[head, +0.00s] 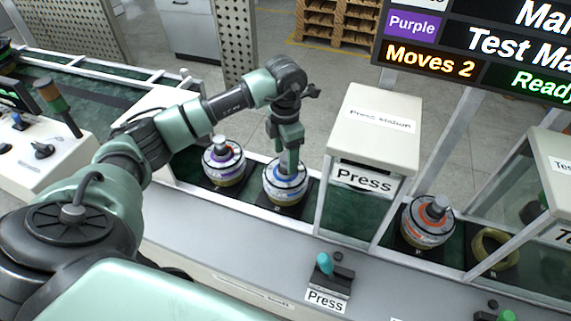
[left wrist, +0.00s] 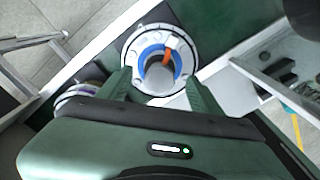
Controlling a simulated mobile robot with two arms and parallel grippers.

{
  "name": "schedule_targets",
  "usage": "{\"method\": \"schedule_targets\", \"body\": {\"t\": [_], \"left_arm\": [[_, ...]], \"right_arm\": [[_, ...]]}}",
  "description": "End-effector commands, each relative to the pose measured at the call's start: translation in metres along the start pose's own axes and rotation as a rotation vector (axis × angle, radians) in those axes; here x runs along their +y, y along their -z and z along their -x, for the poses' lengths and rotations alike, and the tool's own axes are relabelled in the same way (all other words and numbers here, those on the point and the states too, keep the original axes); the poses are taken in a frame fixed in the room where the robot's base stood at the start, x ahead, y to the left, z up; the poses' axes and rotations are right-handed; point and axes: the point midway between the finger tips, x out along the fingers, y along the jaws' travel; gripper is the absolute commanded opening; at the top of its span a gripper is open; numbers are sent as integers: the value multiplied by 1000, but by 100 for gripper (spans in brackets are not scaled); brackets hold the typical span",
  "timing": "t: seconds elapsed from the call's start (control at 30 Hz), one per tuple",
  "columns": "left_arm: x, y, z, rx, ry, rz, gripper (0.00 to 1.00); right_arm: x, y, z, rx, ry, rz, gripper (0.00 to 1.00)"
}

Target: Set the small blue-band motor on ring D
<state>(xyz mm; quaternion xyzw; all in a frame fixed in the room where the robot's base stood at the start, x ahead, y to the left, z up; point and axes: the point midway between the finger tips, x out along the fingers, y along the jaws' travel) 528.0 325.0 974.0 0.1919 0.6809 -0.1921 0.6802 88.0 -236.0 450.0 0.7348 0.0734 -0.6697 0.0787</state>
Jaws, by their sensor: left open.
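The blue-band motor (head: 285,184) is a round white disc with a blue ring and a central shaft. It sits on a dark pad left of the press station. In the left wrist view the motor (left wrist: 148,83) shows a grey shaft and an orange piece on its face. My left gripper (head: 288,170) points down over it, jaws open. In the left wrist view its fingers (left wrist: 160,90) are apart, one on each side of the motor's near part; contact cannot be told. I cannot read a letter D on any ring. My right gripper is out of view.
A purple-band motor (head: 224,163) stands close on the left. The press station (head: 372,130) rises just right of my gripper. Farther right are an orange-band motor (head: 428,222) and an empty yellowish ring (head: 494,250). A press lever (head: 324,264) stands in front.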

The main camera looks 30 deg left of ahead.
Motion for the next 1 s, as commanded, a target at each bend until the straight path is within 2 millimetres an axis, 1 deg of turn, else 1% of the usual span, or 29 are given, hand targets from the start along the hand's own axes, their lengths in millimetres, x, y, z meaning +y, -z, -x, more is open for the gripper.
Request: {"method": "schedule_targets", "body": {"t": [0.03, 0.2, 0.3, 0.4, 0.5, 0.6, 1.0], "left_arm": [[1, -1, 10, -6, -5, -1, 65], [1, -1, 47, -5, -4, 0, 65], [0, -1, 63, -4, -4, 0, 65], [0, 0, 75, -2, -2, 0, 65], [0, 0, 82, -1, -2, 0, 65], [0, 0, 84, 0, -1, 0, 65], [0, 0, 84, 0, 0, 0, 65]], "right_arm": [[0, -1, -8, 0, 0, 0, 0], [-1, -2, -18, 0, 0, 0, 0], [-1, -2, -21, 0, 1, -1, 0], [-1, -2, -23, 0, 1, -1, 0], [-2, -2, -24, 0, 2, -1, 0], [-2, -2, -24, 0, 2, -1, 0], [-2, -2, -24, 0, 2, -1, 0]]}}
